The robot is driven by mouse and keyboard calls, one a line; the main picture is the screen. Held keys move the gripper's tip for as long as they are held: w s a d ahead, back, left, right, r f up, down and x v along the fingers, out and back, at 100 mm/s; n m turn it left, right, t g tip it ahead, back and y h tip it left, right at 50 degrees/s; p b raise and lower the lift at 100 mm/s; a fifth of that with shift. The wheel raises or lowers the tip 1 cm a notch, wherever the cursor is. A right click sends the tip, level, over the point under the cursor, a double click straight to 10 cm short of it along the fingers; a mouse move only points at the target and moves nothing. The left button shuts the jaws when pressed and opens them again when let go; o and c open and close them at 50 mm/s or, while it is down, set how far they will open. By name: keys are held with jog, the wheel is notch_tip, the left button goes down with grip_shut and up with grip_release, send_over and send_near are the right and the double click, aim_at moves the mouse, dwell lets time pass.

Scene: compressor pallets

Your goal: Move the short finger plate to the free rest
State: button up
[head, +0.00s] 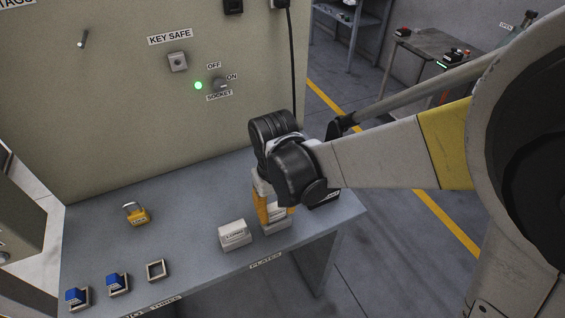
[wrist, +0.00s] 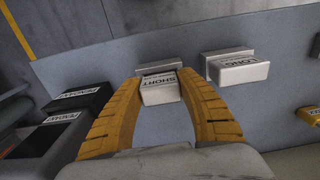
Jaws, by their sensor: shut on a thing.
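The short finger plate is a white block labelled SHORT (wrist: 163,91), seen between the yellow fingers of my gripper (wrist: 160,82) in the wrist view. My gripper is shut on it. A dark-edged rest (wrist: 158,67) shows just behind the block; I cannot tell whether the plate still touches it. In the head view my gripper (head: 270,213) is low over the right part of the bench, and its fingers partly hide the plate. A second white block, labelled LONG (wrist: 238,70), sits beside it; it also shows in the head view (head: 235,235).
Two black labelled boxes (wrist: 79,107) (wrist: 47,141) stand on the other side of my gripper. Along the bench (head: 185,215) are a yellow padlock (head: 137,215), two blue items (head: 77,296) (head: 117,281) on rests and an empty square rest (head: 156,270). A panel wall rises behind.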

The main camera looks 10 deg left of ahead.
aim_at(276, 207)
jog(key=shift+f+b, duration=0.55)
jog(key=shift+f, duration=0.2)
jog(key=o, duration=1.3)
jog(key=shift+o, duration=0.2)
jog(key=shift+r, duration=0.1)
notch_tip(276, 207, up, 12)
jog(key=shift+f, duration=0.1)
